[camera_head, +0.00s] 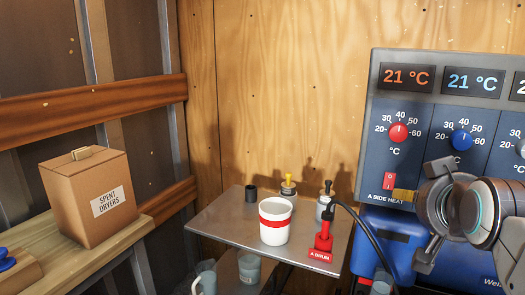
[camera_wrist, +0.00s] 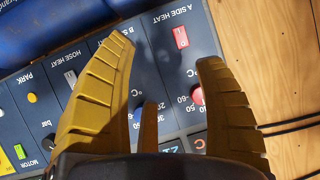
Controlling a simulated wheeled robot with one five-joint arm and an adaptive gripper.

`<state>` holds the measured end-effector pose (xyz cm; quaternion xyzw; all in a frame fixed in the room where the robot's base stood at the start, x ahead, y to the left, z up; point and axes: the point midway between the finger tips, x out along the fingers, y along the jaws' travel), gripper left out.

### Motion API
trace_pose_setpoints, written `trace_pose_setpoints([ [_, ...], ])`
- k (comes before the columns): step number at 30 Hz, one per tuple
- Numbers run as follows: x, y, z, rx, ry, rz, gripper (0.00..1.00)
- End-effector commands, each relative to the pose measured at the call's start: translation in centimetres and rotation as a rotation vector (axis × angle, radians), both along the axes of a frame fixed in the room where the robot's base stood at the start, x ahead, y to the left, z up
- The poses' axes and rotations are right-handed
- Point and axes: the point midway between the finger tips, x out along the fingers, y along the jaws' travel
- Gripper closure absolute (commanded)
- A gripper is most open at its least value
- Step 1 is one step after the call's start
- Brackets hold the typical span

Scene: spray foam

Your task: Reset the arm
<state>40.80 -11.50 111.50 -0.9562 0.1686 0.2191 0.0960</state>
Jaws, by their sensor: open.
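My gripper (camera_wrist: 170,58) is open and empty in the wrist view, its two ridged yellow fingers spread wide. It is in front of the heater control panel (camera_wrist: 165,75), which shows upside down there. The red knob (camera_wrist: 197,95) shows beside the right finger, and the red switch (camera_wrist: 180,37) shows between the fingertips. In the head view my arm comes in from the right edge and covers the lower right of the panel (camera_head: 425,170). One yellow fingertip shows below the panel's A side switch (camera_head: 389,181). I cannot tell whether it touches the panel.
A metal shelf (camera_head: 215,225) holds a white cup with a red band (camera_head: 275,222), a red A drum fitting (camera_head: 323,240) with a black hose, and small bottles. A spent dryers box (camera_head: 85,195) sits on a wooden bench at left. Blue drums (camera_head: 385,235) stand under the panel.

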Motion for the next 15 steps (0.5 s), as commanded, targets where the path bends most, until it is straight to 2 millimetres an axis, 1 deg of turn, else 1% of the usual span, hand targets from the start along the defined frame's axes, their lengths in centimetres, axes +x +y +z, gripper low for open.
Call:
trace_pose_setpoints([
  [1, -0.6, 1.1, 0.5, 0.009, 0.052, 0.028, 0.36],
  [5, -2.4, 3.5, -1.4, 0.028, 0.188, 0.093, 0.36],
  [8, -4.1, 5.3, -2.6, 0.038, 0.292, 0.146, 0.36],
  [12, -7.2, 7.5, -4.2, 0.047, 0.438, 0.219, 0.36],
  [15, -9.5, 8.8, -5.0, 0.049, 0.535, 0.267, 0.36],
])
